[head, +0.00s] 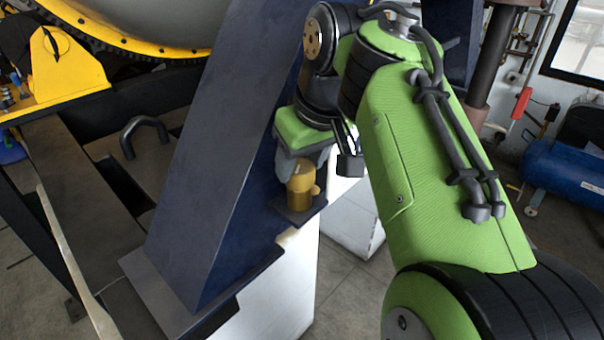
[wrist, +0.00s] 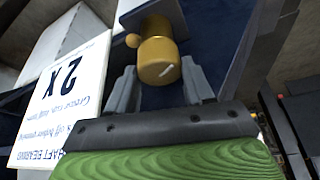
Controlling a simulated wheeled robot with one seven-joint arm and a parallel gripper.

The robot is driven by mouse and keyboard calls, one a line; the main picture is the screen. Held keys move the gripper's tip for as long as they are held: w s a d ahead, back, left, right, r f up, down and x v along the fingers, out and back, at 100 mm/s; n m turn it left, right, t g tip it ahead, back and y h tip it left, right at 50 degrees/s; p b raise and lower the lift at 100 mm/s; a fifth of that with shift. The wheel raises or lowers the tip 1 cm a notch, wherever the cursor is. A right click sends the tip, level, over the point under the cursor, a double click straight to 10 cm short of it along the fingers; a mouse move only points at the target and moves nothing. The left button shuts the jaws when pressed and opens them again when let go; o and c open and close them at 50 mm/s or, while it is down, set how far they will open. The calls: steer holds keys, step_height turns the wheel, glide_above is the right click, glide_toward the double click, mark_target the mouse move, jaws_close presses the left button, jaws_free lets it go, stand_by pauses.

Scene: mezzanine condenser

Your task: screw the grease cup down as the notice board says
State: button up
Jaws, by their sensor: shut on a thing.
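The brass grease cup (head: 302,190) stands upright on a small dark bracket (head: 312,207) on the side of the blue slanted post. My gripper (head: 303,160) comes down over its top, its grey fingers shut on the cup. In the wrist view the fingers (wrist: 160,78) sit on either side of the cup's round cap (wrist: 158,60), which bears a short white mark; a small brass knob sticks out at its left. The white notice board (wrist: 62,98) appears upside down in the wrist view. It shows a large "2X" and smaller words about the shaft bearing and grease cup, partly hidden by my gripper.
The blue slanted post (head: 213,150) rises close to the left of my gripper. A yellow-edged machine (head: 60,65) stands at the left, with a dark loop handle (head: 146,125) below it. A blue tank (head: 565,175) lies at the far right. Open floor shows between.

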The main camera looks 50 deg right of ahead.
steer(key=m+b, duration=0.1)
steer(key=m+h+b, duration=0.1)
steer(key=m, duration=0.1)
steer(key=shift+f, duration=0.25)
steer(key=shift+r+m+g+h, duration=0.15)
steer(key=shift+m+g+h, duration=0.2)
steer(key=shift+m, duration=0.55)
steer(key=m+p, duration=0.1)
steer(key=m+g+h+p, duration=0.1)
steer(key=m, duration=0.1)
steer(key=shift+a+r, duration=0.15)
steer(key=shift+r, duration=0.05)
steer(key=shift+w+f+m+g+p, duration=0.1)
steer(key=shift+m+g+p, duration=0.15)
steer(key=shift+m+p, duration=0.65)
steer(key=shift+f, duration=0.1)
steer(key=o, duration=1)
steer(key=shift+o, duration=0.2)
steer(key=shift+r, duration=0.2)
